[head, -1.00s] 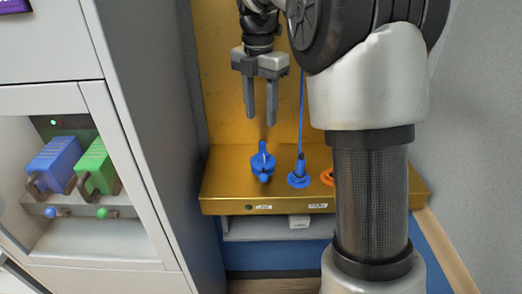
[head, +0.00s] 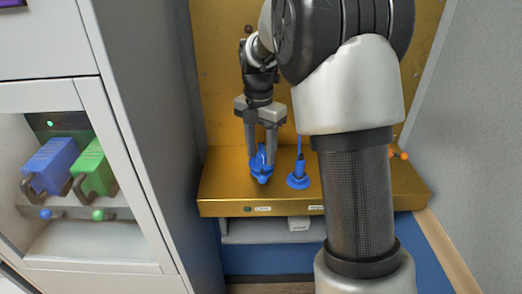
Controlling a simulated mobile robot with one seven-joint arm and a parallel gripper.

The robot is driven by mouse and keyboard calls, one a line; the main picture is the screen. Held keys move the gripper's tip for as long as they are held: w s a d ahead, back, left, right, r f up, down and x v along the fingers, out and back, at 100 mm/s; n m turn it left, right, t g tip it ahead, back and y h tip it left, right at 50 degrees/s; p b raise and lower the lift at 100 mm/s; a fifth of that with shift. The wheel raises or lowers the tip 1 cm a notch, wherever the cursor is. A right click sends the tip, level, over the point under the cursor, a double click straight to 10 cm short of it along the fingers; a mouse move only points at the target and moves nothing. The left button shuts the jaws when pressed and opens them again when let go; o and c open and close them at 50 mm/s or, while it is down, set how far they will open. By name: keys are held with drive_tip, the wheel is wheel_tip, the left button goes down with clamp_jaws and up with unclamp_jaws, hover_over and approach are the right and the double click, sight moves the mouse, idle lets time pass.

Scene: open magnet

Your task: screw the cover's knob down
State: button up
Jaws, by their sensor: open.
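The blue knob (head: 261,173) stands on the left part of the gold shelf (head: 222,194) in the head view, above a small white label. My gripper (head: 261,150) points down over it, with one finger on each side of the knob's upper part. The jaws are open. Whether either finger touches the knob I cannot tell. The cover under the knob is not clearly distinguishable.
A blue plug with a cable (head: 299,174) stands on the shelf just right of the knob. An orange part (head: 399,154) shows right of my arm, which hides some shelf. A grey cabinet (head: 150,120) with a blue module (head: 50,166) and a green module (head: 93,169) stands left.

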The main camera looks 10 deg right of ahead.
drive_tip(key=c, duration=1.1)
drive_tip(key=shift+o, duration=0.2)
